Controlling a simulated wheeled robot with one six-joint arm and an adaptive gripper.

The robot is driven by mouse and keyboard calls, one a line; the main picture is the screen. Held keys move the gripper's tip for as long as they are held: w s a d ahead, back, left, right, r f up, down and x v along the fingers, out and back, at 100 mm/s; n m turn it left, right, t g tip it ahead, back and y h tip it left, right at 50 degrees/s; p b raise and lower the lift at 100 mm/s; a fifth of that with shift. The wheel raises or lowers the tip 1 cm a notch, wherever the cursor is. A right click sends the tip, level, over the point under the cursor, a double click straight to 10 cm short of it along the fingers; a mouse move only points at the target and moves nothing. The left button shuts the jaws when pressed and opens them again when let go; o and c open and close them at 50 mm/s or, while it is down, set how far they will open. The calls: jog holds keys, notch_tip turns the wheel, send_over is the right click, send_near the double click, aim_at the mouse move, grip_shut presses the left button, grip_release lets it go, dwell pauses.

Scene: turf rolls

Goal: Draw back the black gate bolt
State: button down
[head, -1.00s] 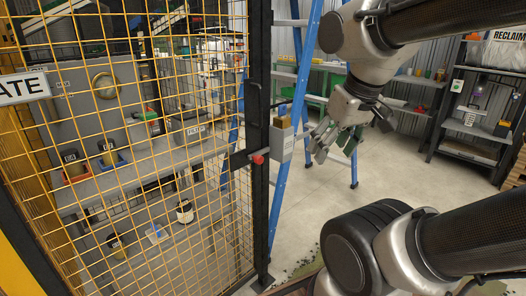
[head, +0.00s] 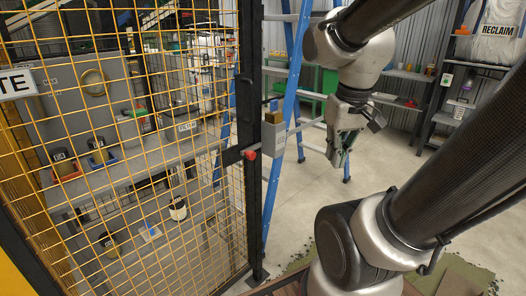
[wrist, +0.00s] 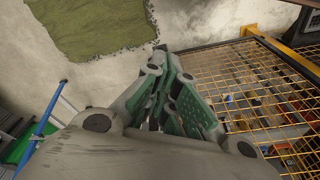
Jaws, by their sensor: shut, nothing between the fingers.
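The black gate bolt (head: 231,157) is a short dark bar across the edge of the yellow mesh gate (head: 150,140), with a red knob (head: 249,154) at its right end beside the black post (head: 250,200). My gripper (head: 337,164) hangs to the right of the knob, apart from it, with fingers pointing down. Its green-padded fingers also show in the wrist view (wrist: 172,75), shut with nothing held. The bolt cannot be made out in the wrist view.
A grey box (head: 272,138) is fixed on the post's right side. A blue ladder (head: 288,110) stands behind it. Shelves (head: 450,110) line the back right. Green turf (wrist: 95,25) lies on the floor. Open concrete floor lies between gate and shelves.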

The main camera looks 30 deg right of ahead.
notch_tip(320, 180, down, 4)
jog(key=d+m+g+y, duration=0.1)
jog(key=m+g, duration=0.1)
jog(key=m+t+y, duration=0.4)
jog(key=t+y, duration=0.5)
jog(key=t, duration=0.6)
send_near(252, 152)
jog(key=d, duration=0.5)
jog(key=shift+w+d+r, duration=0.1)
jog(key=shift+w+d, duration=0.05)
jog(key=shift+d, duration=0.05)
jog(key=shift+g, duration=0.3)
jog(key=x, duration=1)
